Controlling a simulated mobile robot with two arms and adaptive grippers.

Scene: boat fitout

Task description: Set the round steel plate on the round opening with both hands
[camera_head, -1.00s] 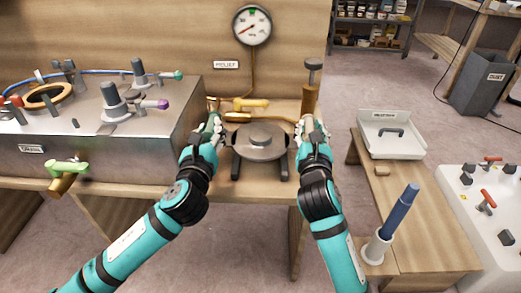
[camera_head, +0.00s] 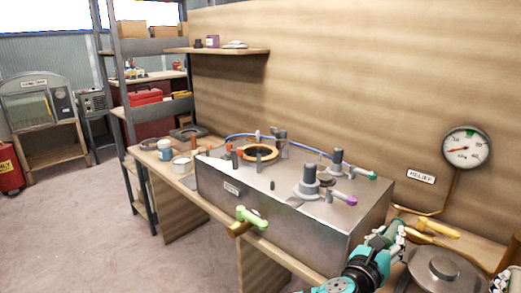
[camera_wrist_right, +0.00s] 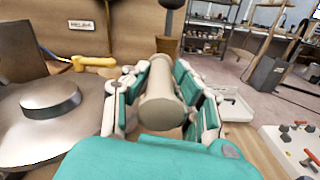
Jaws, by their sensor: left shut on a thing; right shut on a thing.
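The round steel plate (camera_head: 436,274), with a raised round hub in its middle, is at the lower right of the head view. It also shows at the left of the right wrist view (camera_wrist_right: 45,125). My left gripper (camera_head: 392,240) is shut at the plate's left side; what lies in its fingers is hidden. My right gripper (camera_head: 509,281) is cut off by the picture's edge. In the right wrist view its fingers are shut around a beige cylindrical handle (camera_wrist_right: 163,100) beside the plate. The round opening (camera_head: 257,154), with a copper-coloured rim, is in the steel tank's top.
The steel tank (camera_head: 300,222) stands left of the plate. A yellow-handled valve (camera_head: 437,228) and a gauge (camera_head: 467,148) are behind the plate.

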